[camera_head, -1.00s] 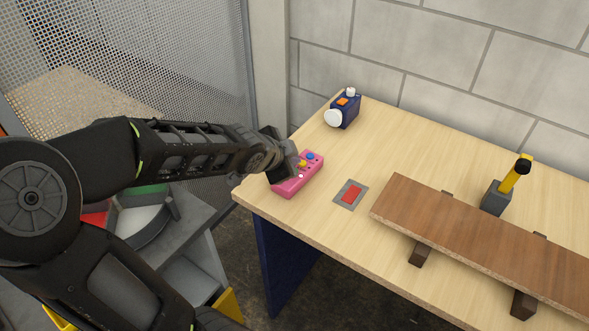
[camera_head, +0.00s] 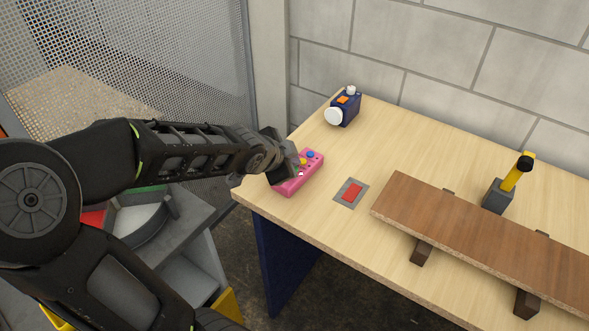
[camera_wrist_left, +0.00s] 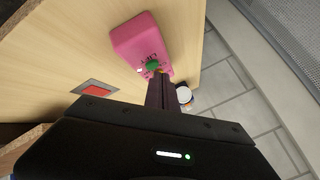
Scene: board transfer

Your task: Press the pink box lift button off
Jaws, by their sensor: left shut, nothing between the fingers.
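The pink box (camera_head: 299,184) sits at the table's near left corner. My right gripper is out of view.
A red button on a grey plate (camera_head: 351,194) lies right of the box. A wooden board (camera_head: 470,235) rests on dark supports. A yellow-handled tool in a grey holder (camera_head: 497,197) and a blue device (camera_head: 344,108) stand farther back. The table's left edge is close to the gripper.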

